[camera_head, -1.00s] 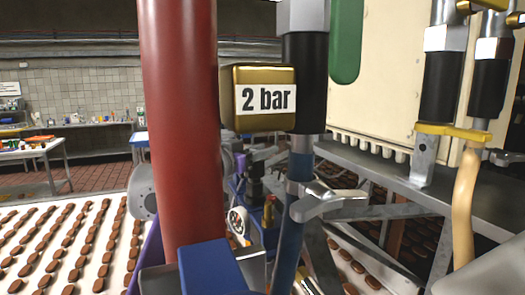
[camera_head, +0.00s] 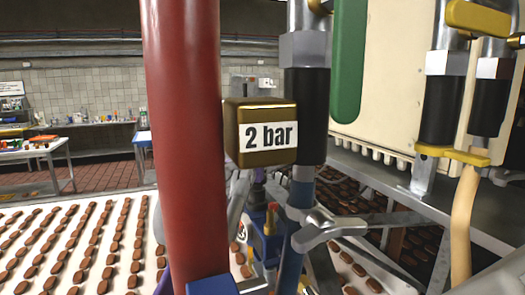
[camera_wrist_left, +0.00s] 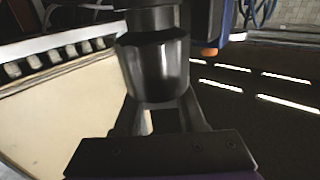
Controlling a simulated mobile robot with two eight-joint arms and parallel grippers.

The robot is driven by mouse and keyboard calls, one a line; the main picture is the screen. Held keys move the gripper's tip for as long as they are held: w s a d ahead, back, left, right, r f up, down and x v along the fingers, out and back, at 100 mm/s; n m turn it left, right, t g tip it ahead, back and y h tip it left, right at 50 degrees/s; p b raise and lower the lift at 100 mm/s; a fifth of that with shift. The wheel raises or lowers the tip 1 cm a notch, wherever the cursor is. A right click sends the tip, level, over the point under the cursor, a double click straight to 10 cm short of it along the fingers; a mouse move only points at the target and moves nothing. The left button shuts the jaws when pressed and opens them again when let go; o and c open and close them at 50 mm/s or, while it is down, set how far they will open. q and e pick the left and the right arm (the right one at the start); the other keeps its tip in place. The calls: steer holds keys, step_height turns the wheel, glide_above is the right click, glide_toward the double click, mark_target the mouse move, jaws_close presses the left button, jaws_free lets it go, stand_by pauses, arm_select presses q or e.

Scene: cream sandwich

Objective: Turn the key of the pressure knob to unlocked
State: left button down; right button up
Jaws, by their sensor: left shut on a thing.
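In the left wrist view my left gripper (camera_wrist_left: 155,110) is shut on a dark, shiny metal cylinder (camera_wrist_left: 153,68). The cylinder hides the fingertips, and I cannot tell the key or its position. In the head view a gold box (camera_head: 262,152) labelled "2 bar" sits between the red pipe and a black fitting (camera_head: 306,115) with a silver nut. The left gripper cannot be made out there, among grey and purple parts partly hidden behind the red pipe. My right gripper is not in view.
A thick red pipe (camera_head: 187,140) stands at left of centre. A silver lever (camera_head: 335,227) sticks out below the black fitting. The cream machine panel (camera_head: 400,85) and more fittings (camera_head: 440,100) fill the right. Rows of brown biscuits lie on a white belt (camera_head: 35,225) at lower left.

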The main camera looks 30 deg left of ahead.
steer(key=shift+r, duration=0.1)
arm_select(q)
steer(key=shift+f, duration=0.1)
steer(key=shift+c, duration=2.4)
jaws_free()
steer(key=shift+s, duration=0.1)
steer(key=shift+s, duration=0.3)
steer(key=s+d+b, duration=0.2)
steer(key=s+b, duration=0.1)
steer(key=s, duration=0.7)
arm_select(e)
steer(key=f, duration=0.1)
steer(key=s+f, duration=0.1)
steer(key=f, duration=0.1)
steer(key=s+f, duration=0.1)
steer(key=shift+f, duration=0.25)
